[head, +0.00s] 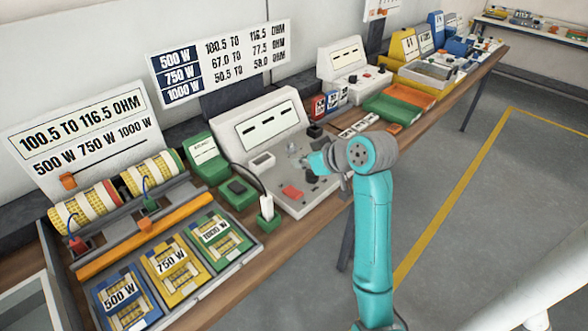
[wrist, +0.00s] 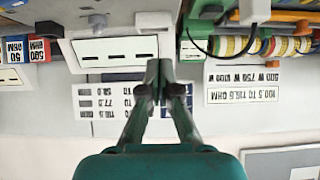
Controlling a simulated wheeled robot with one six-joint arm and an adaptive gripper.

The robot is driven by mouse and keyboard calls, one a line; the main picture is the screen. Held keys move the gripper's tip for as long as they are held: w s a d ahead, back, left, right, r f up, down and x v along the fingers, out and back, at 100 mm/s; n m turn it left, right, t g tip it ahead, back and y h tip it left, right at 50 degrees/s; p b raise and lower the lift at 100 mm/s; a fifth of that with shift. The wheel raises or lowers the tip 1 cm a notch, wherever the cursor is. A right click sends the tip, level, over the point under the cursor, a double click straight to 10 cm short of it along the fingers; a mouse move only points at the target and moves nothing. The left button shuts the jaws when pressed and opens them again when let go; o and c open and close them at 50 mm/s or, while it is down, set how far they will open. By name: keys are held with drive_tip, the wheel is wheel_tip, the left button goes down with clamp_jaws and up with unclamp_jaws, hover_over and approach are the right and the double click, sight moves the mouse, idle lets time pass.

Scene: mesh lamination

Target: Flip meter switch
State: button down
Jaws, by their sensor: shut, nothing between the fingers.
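The meter (head: 225,141) is a pale grey console on the bench, with a sloped display showing three dark dashes. In the wrist view, which looks upside down, my gripper (wrist: 158,68) is shut and empty, in front of the meter display (wrist: 115,50).
A green meter box (head: 203,150) and a white plug-like piece with a cable (head: 266,207) stand left of the console. Trays marked 500 W, 750 W (head: 172,262) and 1000 W lie front left. Colored blocks (head: 318,106) and a green tray (head: 392,107) are to the right.

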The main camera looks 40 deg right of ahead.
drive_tip(key=shift+s+r, duration=0.7)
drive_tip(key=shift+r, duration=0.2)
